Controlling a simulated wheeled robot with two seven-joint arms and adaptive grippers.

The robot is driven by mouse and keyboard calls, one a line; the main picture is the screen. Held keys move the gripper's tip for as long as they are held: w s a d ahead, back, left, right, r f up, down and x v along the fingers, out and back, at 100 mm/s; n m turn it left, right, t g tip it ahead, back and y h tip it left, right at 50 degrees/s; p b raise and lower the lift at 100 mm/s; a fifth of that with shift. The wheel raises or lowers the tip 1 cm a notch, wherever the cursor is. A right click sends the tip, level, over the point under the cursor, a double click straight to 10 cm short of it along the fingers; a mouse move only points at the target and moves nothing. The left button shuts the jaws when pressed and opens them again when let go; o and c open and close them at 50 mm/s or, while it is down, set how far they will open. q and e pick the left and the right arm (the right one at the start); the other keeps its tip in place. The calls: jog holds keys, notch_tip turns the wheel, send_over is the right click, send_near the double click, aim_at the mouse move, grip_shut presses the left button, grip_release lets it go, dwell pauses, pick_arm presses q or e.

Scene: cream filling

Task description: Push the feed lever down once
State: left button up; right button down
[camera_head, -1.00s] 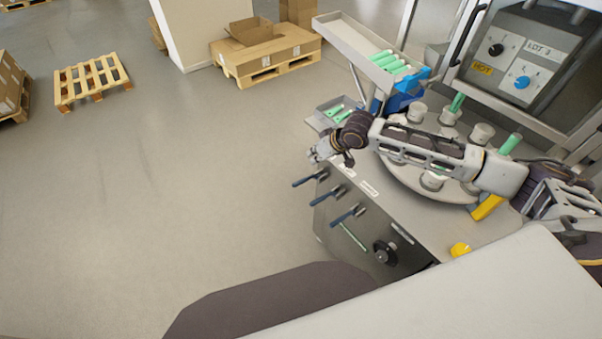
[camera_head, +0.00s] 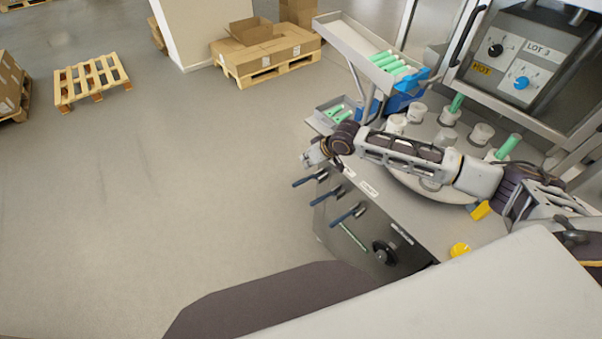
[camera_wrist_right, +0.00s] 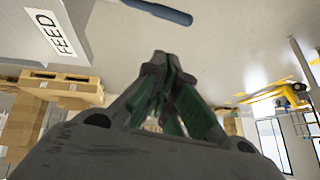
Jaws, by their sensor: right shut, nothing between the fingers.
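The feed lever (camera_head: 309,178) is the farthest of three levers on the machine's front face, with a dark blue handle that sticks out to the left. A blue handle (camera_wrist_right: 160,11) also shows at the top of the right wrist view, near a white FEED label (camera_wrist_right: 56,34). My right gripper (camera_head: 305,160) is just above and beyond that handle, apart from it as far as I can see. In the right wrist view its fingertips (camera_wrist_right: 161,60) are together and empty. My left gripper is out of view.
Two more blue-handled levers (camera_head: 328,195) (camera_head: 347,215) and a black knob (camera_head: 385,253) sit nearer on the same front. Behind my arm are the round table with its cups (camera_head: 482,133) and a tray of green tubes (camera_head: 350,43). Open floor lies to the left.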

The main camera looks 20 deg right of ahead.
jog(key=x, duration=0.4)
jog(key=shift+w+a+f, duration=0.1)
jog(key=shift+f, duration=0.05)
notch_tip(320, 180, down, 3)
jog(key=shift+a+r, duration=0.15)
jog(key=shift+r, duration=0.05)
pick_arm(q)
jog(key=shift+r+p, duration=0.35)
pick_arm(e)
jog(key=shift+s+f, duration=0.3)
jog(key=shift+f, duration=0.6)
jog(key=shift+a, duration=0.1)
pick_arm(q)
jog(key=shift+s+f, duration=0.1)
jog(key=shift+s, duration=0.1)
pick_arm(e)
jog(key=shift+w+f, duration=0.1)
jog(key=shift+f, duration=0.05)
